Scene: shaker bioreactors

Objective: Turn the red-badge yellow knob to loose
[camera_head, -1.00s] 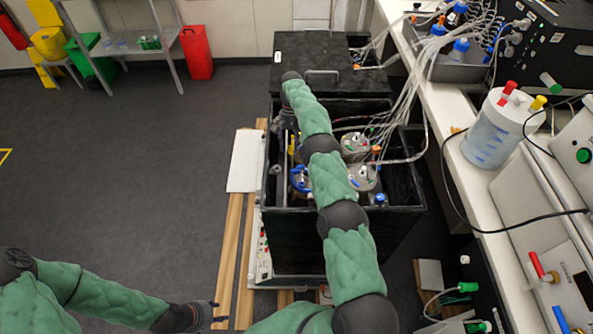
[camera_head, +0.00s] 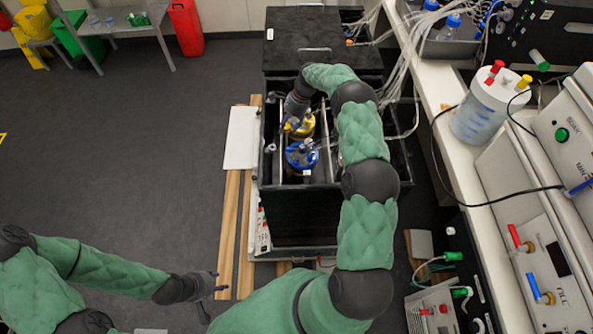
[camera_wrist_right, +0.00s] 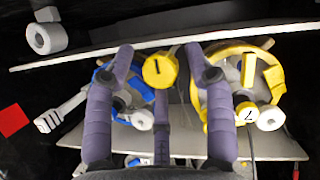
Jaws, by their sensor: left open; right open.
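A round yellow knob (camera_wrist_right: 160,71) with a dark mark shows between the spread fingertips of my right gripper (camera_wrist_right: 159,60) in the right wrist view; I cannot tell whether they touch it. A red square badge (camera_wrist_right: 13,120) is at the left edge of that view. In the head view, my right gripper (camera_head: 294,108) reaches down into the black box beside a yellow-ringed vessel top (camera_head: 301,127); its fingertips are hard to make out there. The vessel top also shows in the wrist view (camera_wrist_right: 275,85). My left gripper (camera_head: 213,284) is open and empty, low at the left.
A blue-ringed vessel top (camera_head: 301,154) stands close to the yellow-ringed one in the black box (camera_head: 300,215). Tubes run along the box's right side. A bench (camera_head: 440,85) with a white canister (camera_head: 485,110) stands at the right.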

